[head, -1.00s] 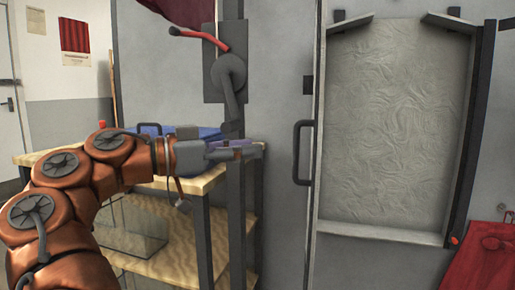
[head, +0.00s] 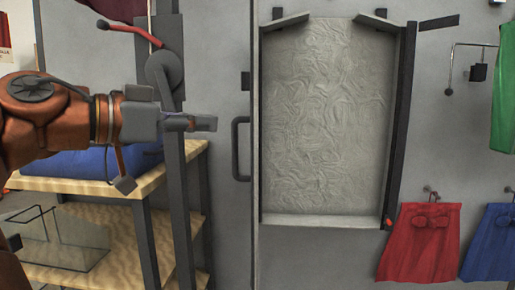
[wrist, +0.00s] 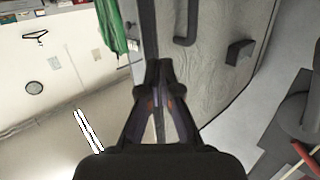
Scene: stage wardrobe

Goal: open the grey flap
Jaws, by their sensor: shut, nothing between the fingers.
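My gripper (head: 210,123) is shut and empty, left of the handle's upper part in the head view, with a small gap in the picture. In the wrist view my fingertips (wrist: 160,68) meet in front of the grey surface; a dark handle (wrist: 186,28) shows beyond them. Whether anything is touched I cannot tell.
A wooden shelf unit (head: 90,180) with a folded blue cloth (head: 85,163) stands at left. A red garment (head: 420,240) and a blue one (head: 490,245) hang at right, below a green one (head: 503,100).

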